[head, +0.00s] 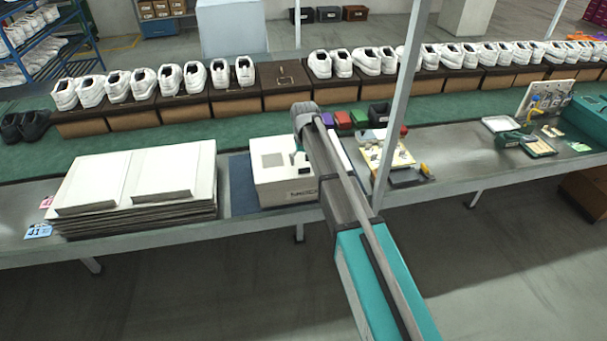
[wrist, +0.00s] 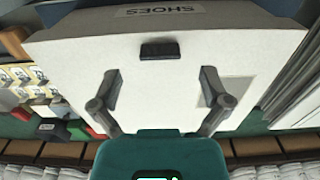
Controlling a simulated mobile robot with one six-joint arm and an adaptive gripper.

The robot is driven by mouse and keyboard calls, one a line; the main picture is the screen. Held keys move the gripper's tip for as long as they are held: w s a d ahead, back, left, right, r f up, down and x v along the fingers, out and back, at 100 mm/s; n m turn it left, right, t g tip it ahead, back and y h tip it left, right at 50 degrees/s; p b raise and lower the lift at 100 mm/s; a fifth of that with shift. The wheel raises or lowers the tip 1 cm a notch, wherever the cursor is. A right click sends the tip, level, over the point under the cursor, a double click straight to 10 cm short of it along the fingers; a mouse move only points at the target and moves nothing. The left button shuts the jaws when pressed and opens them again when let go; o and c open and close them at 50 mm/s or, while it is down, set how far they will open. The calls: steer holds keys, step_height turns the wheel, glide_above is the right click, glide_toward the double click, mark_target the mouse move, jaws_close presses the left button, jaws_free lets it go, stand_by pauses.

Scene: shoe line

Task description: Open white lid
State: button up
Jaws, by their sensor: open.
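A white shoe box with its white lid (head: 268,163) sits shut on the table, on a dark blue mat (head: 240,181). In the wrist view the white lid (wrist: 135,75) fills the middle, with a small dark tab (wrist: 160,50) near its edge and the word SHOES on the side beyond. My gripper (wrist: 160,84) is open and empty over the lid, its two fingers spread wide on either side of the tab's line. Whether the fingertips touch the lid is unclear. In the head view my arm hides the fingers and the box's right side.
Stacked flat white cardboard (head: 135,180) lies left of the box. Small coloured bins (head: 343,119) and a board with cards (head: 402,155) stand to the right, beside a grey post (head: 398,110). Behind runs a green belt (head: 225,128) with brown boxes (head: 235,102) bearing white shoes.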

mark_target(304, 169)
steer(key=shift+f+b, duration=1.65)
steer(key=shift+f, duration=0.3)
